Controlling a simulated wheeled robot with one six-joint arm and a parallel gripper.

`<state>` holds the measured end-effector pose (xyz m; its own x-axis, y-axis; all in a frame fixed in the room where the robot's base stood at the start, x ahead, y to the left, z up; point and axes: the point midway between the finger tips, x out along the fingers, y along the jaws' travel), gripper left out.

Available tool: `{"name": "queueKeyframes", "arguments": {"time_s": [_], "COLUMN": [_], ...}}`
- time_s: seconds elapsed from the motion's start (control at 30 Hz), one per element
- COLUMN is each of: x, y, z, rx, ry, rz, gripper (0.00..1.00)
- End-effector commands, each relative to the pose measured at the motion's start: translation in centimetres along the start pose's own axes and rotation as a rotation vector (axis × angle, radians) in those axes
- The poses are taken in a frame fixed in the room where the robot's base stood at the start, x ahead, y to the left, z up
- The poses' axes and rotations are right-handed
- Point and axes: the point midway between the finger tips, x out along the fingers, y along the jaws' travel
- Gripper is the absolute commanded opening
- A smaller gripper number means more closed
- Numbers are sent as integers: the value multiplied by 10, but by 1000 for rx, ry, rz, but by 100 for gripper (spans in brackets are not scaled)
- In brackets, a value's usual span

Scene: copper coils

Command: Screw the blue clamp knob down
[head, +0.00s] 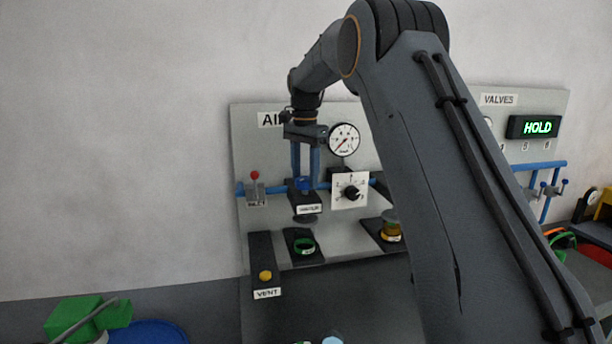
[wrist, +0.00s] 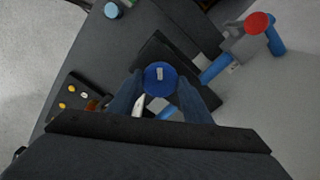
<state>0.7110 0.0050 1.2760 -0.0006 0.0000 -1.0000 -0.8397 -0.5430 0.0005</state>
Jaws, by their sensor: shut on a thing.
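The blue clamp knob (head: 303,184) sits on a dark block with a white label on the grey air panel. In the wrist view the round blue knob (wrist: 160,78), with a small pale mark on top, lies between the two blue fingers. My gripper (head: 305,178) points straight down from above and is shut on the knob. In the wrist view the fingers of my gripper (wrist: 160,92) flank the knob on both sides. The knob's underside and thread are hidden.
A red-tipped lever (head: 255,186) stands left of the knob on the blue pipe. A pressure gauge (head: 344,140) and a dial plate (head: 350,191) are close on the right. My arm hides the panel's right part.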

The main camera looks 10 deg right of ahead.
Motion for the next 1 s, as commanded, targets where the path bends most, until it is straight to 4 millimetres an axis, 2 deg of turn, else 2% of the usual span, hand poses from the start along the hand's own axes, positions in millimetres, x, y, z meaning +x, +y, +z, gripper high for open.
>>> {"name": "queueKeyframes", "arguments": {"time_s": [1.0], "x": [-2], "y": [-1], "z": [0], "rx": [965], "ry": [1], "rz": [-3], "gripper": [22]}}
